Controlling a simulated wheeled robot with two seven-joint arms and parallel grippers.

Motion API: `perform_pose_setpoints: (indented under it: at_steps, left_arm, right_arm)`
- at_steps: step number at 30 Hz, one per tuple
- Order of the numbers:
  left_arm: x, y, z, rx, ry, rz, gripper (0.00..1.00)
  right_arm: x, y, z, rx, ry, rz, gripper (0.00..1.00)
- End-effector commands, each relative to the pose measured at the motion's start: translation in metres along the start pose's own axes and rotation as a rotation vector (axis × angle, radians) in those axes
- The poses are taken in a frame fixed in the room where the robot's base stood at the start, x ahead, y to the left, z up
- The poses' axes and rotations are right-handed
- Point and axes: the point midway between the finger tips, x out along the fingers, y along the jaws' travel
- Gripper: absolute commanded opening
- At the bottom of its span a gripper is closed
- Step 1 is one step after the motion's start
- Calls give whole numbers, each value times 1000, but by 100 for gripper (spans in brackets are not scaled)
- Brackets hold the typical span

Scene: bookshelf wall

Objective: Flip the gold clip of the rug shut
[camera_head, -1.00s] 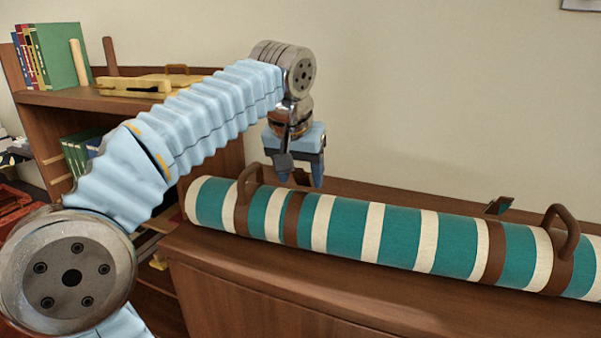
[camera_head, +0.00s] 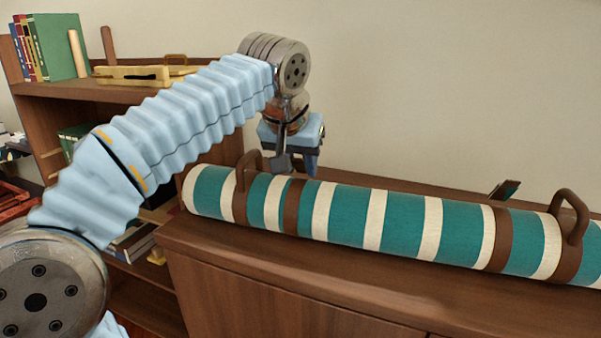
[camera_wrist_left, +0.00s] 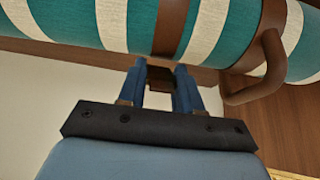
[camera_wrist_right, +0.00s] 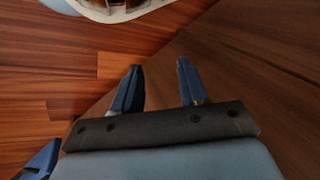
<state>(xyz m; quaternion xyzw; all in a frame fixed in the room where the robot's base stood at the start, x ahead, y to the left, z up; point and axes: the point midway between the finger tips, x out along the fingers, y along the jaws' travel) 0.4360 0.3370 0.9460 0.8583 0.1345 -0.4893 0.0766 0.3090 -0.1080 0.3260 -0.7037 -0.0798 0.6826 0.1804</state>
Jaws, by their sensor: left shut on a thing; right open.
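The rolled rug (camera_head: 345,216), striped teal and cream, lies along the top of a wooden cabinet with brown straps and two brown handles. My left gripper (camera_head: 293,167) points down behind the rug's left part, at the left strap (camera_head: 292,208). In the left wrist view its fingers (camera_wrist_left: 160,72) are shut on a small dark brown clip flap (camera_wrist_left: 161,84) beside that strap. No gold shows on it. A second flap (camera_head: 505,189) stands raised and tilted behind the right strap.
The cabinet top (camera_head: 240,247) is clear in front of the rug. A shelf at the left holds books (camera_head: 55,47) and a yellow case (camera_head: 150,75). A wall stands behind. In the right wrist view, a dark wooden panel (camera_wrist_right: 240,70) is close to the right gripper.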

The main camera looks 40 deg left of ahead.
Motion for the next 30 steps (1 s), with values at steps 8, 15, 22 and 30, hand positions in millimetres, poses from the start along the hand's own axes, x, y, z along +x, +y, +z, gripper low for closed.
perform_pose_setpoints:
  at_steps: [8, 15, 22, 30]
  left_arm:
    - [2, 0, 6, 0, 107, 1, 4]
    - [1, 0, 5, 0, 107, 0, 4]
    - [1, 0, 5, 0, 107, 0, 60]
    - [-2, 0, 5, 0, 107, 0, 60]
  right_arm:
    - [23, 13, -2, 7, 7, 6, 43]
    - [21, 12, -2, 7, 8, 6, 43]
    - [21, 12, -2, 7, 8, 6, 43]
    - [21, 12, -2, 7, 7, 6, 43]
